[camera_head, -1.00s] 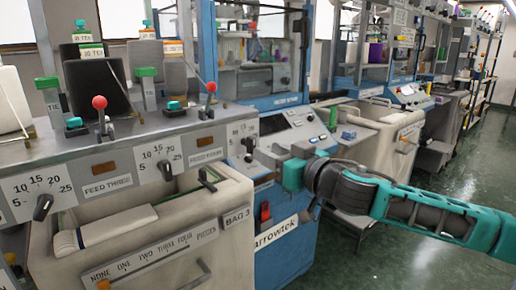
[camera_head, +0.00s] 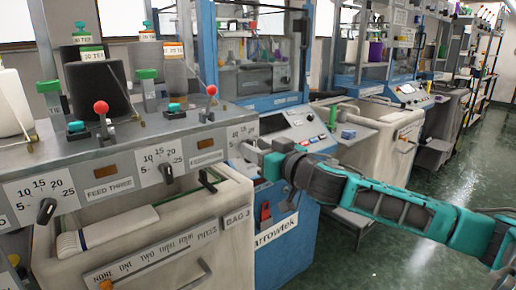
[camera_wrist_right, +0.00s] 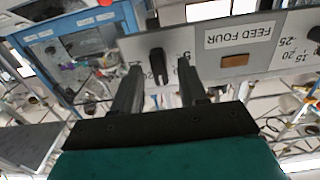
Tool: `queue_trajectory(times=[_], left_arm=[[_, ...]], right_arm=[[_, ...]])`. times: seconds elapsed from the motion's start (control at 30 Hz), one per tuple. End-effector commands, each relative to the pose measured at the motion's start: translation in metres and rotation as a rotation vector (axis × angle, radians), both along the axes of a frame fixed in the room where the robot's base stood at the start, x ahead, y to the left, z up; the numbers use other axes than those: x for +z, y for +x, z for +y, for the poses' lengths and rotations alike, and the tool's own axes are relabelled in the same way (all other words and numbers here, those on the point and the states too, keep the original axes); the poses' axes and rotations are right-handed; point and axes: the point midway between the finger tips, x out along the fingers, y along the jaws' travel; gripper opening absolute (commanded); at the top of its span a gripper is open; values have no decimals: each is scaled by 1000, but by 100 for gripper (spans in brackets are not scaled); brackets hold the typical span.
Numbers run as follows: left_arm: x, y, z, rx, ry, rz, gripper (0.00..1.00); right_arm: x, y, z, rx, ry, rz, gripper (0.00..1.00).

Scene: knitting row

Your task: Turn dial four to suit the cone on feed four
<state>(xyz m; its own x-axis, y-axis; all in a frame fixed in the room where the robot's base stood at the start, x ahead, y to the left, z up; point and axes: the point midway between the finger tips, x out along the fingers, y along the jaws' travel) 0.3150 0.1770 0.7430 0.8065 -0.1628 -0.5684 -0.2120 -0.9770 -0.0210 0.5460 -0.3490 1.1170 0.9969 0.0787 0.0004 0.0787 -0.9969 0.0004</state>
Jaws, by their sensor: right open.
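The FEED FOUR label (camera_wrist_right: 238,35) appears upside down in the right wrist view. A dark dial knob (camera_wrist_right: 157,66) is on the plate to its left there, and another dial (camera_wrist_right: 315,34) is at the right edge. My right gripper (camera_wrist_right: 160,75) is open, its fingers either side of the left knob in the picture; contact cannot be told. In the head view my right gripper (camera_head: 246,158) is at the panel's right end and covers that knob. A grey cone (camera_head: 176,77) with an orange-banded top stands behind the panel; its feed number is unclear. My left gripper is not in view.
The FEED THREE label (camera_head: 110,188) sits between two other dials (camera_head: 46,210) (camera_head: 166,173). Red-balled levers (camera_head: 101,108) (camera_head: 211,91) rise above the panel. A cream bin (camera_head: 135,245) stands below, and a blue machine (camera_head: 283,245) to the right.

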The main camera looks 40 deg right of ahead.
Motion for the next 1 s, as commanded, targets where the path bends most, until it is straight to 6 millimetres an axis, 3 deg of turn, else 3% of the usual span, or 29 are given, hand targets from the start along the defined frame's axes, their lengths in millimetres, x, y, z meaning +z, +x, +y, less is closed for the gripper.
queue_trajectory(times=[0.13,0.57,1.0], left_arm=[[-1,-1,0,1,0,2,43],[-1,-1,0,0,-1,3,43],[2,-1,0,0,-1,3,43]], right_arm=[[0,0,0,0,0,0,43],[0,0,0,0,0,1,1],[0,0,0,0,-36,-1,0]])
